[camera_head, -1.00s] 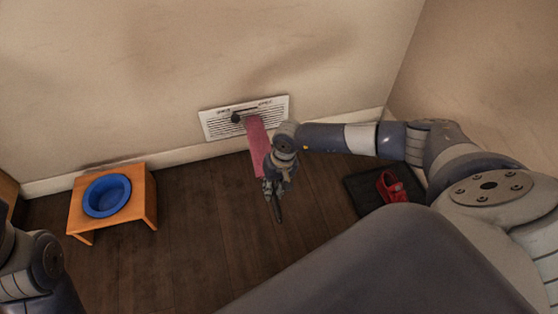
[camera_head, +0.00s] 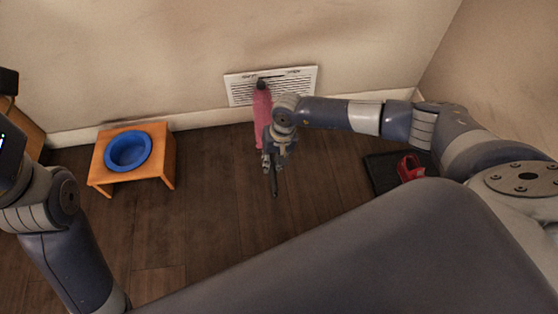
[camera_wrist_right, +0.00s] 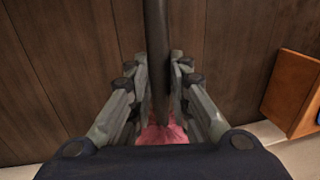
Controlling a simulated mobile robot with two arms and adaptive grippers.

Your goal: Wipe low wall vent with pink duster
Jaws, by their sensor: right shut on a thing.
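The pink duster (camera_head: 262,118) has a fluffy pink head and a dark handle. Its dark far tip overlaps the white slatted wall vent (camera_head: 240,93), just left of the vent's middle; I cannot tell whether it touches. My right gripper (camera_head: 273,160) is shut on the duster's handle in front of the wall, below the vent in the picture. In the right wrist view the dark handle (camera_wrist_right: 157,50) runs between the fingers, with some pink (camera_wrist_right: 165,133) at the bottom. My left arm shows at the left edge, but its gripper fingers are out of view.
An orange wooden stand (camera_head: 165,160) with a blue bowl (camera_head: 128,151) is on the dark floor to the left. A red object (camera_head: 409,168) sits on a black mat (camera_head: 382,172) at right, near the wall corner. Floor between them is clear.

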